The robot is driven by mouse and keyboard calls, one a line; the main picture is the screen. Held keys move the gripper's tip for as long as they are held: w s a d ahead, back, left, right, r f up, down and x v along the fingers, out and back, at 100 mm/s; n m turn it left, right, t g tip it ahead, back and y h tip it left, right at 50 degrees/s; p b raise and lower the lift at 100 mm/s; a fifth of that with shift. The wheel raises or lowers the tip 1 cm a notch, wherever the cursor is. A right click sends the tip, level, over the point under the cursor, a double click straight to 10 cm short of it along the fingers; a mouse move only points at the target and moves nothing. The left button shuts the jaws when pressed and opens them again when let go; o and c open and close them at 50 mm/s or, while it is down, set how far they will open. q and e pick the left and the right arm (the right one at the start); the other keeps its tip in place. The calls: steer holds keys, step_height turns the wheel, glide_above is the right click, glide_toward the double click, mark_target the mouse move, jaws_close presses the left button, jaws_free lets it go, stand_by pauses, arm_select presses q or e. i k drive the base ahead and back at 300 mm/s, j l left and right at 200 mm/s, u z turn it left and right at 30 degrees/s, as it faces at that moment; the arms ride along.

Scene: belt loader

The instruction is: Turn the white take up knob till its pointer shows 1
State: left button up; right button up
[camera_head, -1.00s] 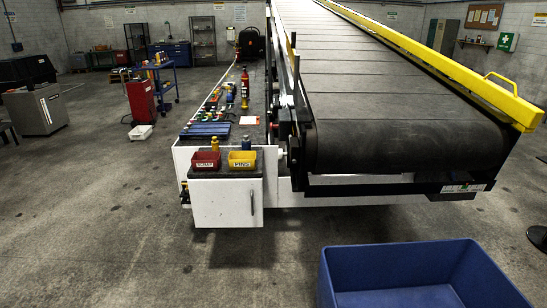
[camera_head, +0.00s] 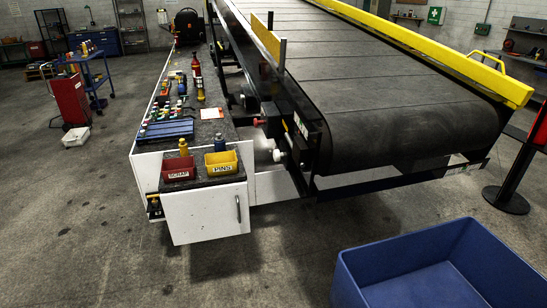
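A small white knob (camera_head: 278,155) shows on the left side of the conveyor's front end, by the belt frame. Its pointer and any numbers around it are too small to read. A red knob (camera_head: 260,122) sits a little above it and further back. Neither of my grippers is in view, so nothing of mine is seen touching the white knob.
The dark conveyor belt (camera_head: 400,95) has a yellow rail (camera_head: 430,50). Left of it stands a bench with a white cabinet (camera_head: 205,215), red bin (camera_head: 178,168) and yellow bin (camera_head: 221,163). A blue crate (camera_head: 400,250) stands front right; floor at front left is clear.

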mark_target(277, 156)
steer(key=i+j+z, duration=0.15)
steer(key=z, duration=0.25)
steer(key=i+j+z, duration=0.1)
steer(key=z, duration=0.35)
steer(key=i+j+z, duration=0.15)
steer(key=j, duration=0.45)
steer(key=i+j+z, duration=0.15)
steer(key=j, duration=0.45)
steer(key=i+j+z, duration=0.15)
steer(key=j, duration=0.45)
steer(key=j+z, duration=0.15)
steer(key=j, duration=0.5)
